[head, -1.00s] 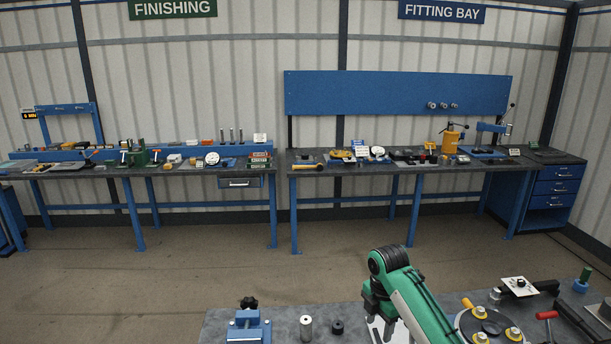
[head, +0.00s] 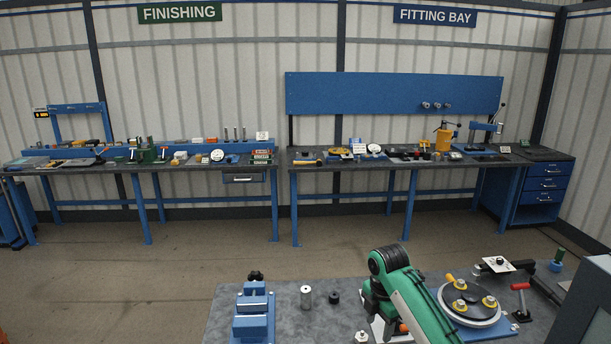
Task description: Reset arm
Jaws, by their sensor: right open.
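My right arm, green and grey with a black joint, comes in from the bottom of the head view and bends over the near grey bench (head: 285,299). My right gripper (head: 388,328) is at the lower end of the arm, low over the bench, mostly hidden by the arm links. No held thing shows at it. My left gripper is out of the view. A round grey plate with yellow knobs (head: 470,303) sits on the bench just right of my arm.
A blue vise (head: 254,315), a silver cylinder (head: 306,296) and a small black cylinder (head: 335,297) stand left of my arm. A red-handled clamp (head: 521,300) is at the right. A dark grey box edge (head: 585,310) fills the lower right. Floor beyond the bench is clear.

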